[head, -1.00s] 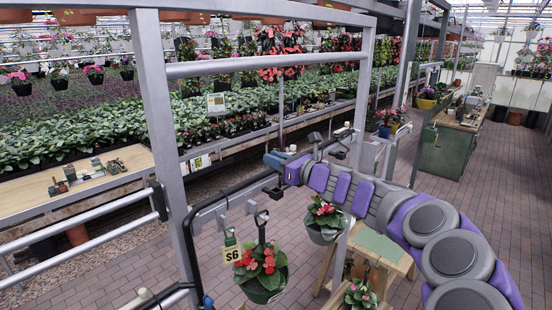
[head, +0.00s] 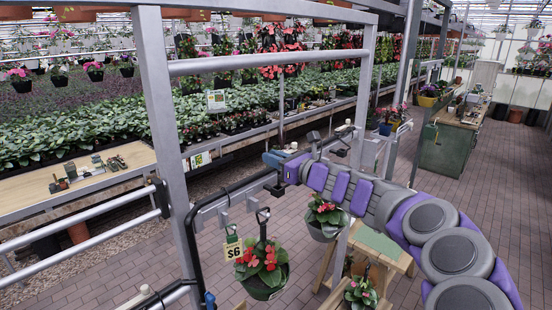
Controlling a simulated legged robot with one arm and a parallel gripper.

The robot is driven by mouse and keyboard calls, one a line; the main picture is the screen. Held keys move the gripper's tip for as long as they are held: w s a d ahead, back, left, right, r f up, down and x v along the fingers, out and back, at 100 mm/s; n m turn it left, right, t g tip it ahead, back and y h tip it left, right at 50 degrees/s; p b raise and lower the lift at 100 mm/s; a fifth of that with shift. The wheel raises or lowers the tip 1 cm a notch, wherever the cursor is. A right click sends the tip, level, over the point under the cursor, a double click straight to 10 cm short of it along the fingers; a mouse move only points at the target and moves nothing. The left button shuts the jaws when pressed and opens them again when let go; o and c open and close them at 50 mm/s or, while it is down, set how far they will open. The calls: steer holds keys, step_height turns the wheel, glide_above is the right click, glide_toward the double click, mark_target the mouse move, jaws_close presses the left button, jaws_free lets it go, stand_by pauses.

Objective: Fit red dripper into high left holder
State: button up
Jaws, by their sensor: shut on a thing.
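My arm reaches in from the lower right, and my gripper (head: 328,147) is at its far end beside the grey metal frame. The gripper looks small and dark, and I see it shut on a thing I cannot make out. I cannot pick out a red dripper; no clearly red part shows at the gripper. A grey rail (head: 210,208) with several small clips runs below and left of the arm's end. I cannot tell which part is the high left holder.
A potted red-flowered plant (head: 262,275) with an S6 tag (head: 233,251) hangs below the rail. A second flowering pot (head: 326,218) hangs to its right, under my arm. Frame posts (head: 168,130) stand close on the left. The brick floor (head: 455,210) at right is open.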

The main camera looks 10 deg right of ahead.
steer(key=shift+a+f+b, duration=0.2)
steer(key=shift+f+b, duration=0.2)
steer(key=shift+f, duration=0.25)
steer(key=shift+a+f+b, duration=0.2)
steer(key=shift+f+b, duration=0.15)
steer(key=shift+f, duration=0.25)
steer(key=shift+d+f+b, duration=0.2)
steer(key=shift+f+b, duration=0.55)
steer(key=shift+f, duration=0.7)
steer(key=o, duration=0.9)
steer(key=b+v, duration=0.2)
steer(key=v, duration=1.5)
steer(key=shift+s+d, duration=0.1)
steer(key=shift+d, duration=0.1)
